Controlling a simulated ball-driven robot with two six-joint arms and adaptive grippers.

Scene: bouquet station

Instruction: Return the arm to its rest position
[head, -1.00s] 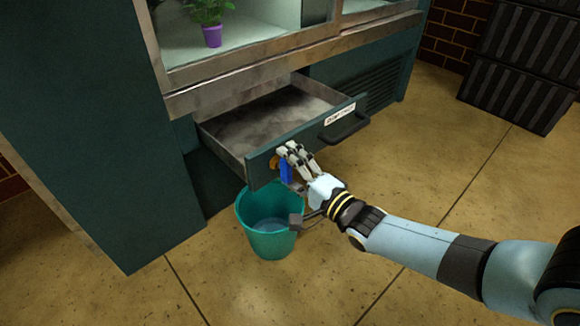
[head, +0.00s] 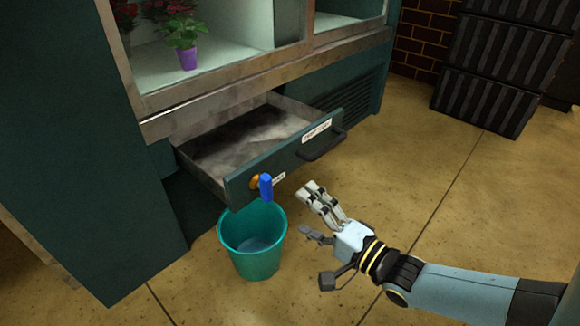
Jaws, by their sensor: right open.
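My right gripper (head: 312,212) is open and empty in the head view, over the floor to the right of the teal bucket. It is apart from the drawer and from the blue tag. My right arm reaches in from the lower right. The left gripper is not in view. The open drawer (head: 290,162) sticks out of the dark green cabinet, with a black handle on its front. A blue tag (head: 266,187) hangs at a round brass-coloured piece (head: 255,182) on the drawer front's left part.
A teal bucket (head: 253,262) with some liquid stands on the floor below the drawer's left corner. A purple pot (head: 188,58) with a flowering plant stands in the cabinet above. Black ribbed crates (head: 490,100) are stacked at the back right. The floor at right is largely clear.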

